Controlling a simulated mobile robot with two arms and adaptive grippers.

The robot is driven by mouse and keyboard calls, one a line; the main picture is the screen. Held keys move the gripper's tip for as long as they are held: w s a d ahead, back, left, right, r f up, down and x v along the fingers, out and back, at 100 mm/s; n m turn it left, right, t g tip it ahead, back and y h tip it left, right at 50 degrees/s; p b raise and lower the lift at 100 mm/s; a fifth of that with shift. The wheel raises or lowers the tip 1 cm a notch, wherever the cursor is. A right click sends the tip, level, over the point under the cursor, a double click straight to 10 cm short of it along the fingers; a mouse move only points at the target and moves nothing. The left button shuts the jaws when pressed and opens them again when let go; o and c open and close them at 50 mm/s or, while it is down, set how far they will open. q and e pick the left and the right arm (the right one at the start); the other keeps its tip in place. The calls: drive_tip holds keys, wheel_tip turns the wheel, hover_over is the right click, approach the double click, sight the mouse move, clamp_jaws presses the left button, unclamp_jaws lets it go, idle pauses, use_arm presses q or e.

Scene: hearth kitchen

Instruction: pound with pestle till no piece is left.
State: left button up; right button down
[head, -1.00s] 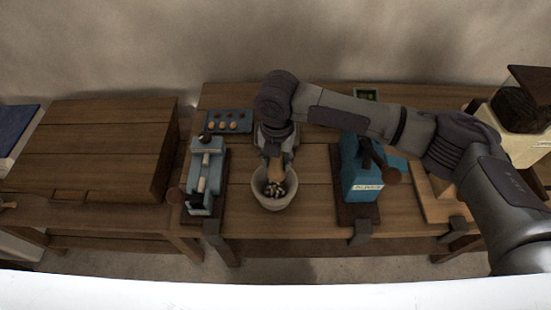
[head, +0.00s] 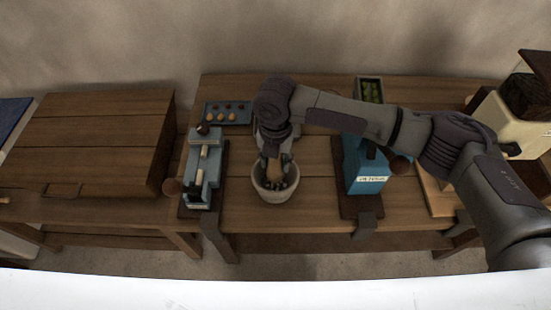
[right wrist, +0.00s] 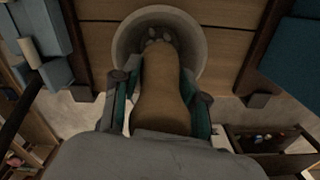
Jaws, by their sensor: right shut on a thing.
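A wooden pestle (head: 274,170) is held upright by my right gripper (head: 274,151), which is shut on it. The pestle's lower end is inside the pale mortar (head: 273,195), which stands on the table. Pale and dark pieces lie in the mortar around the pestle's end, partly hidden by it. In the right wrist view, the pestle (right wrist: 162,95) sits between the gripper's fingers (right wrist: 160,92) and points into the mortar (right wrist: 196,50), where several grey pieces show at its tip. My left gripper is not in view.
A blue-grey press-like device (head: 201,172) stands close left of the mortar. A blue machine (head: 363,168) stands to the right. A tray with egg-like items (head: 228,113) and a box of green things (head: 369,90) lie behind. A wooden chest (head: 90,140) sits left.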

sight(275, 168)
drive_tip(key=shift+f+b, duration=0.3)
drive_tip(key=shift+f, duration=0.25)
drive_tip(key=shift+f+b, duration=0.45)
drive_tip(key=shift+f, duration=0.55)
drive_tip(key=shift+r, duration=0.15)
wheel_tip(275, 168, up, 4)
drive_tip(key=p, duration=0.4)
drive_tip(key=shift+s+r+p, duration=0.1)
drive_tip(key=shift+r+p, duration=0.15)
drive_tip(key=shift+p, duration=0.15)
drive_tip(key=shift+f, duration=0.1)
drive_tip(key=shift+f, duration=0.15)
drive_tip(key=shift+f+b, duration=0.3)
drive_tip(key=shift+f, duration=0.25)
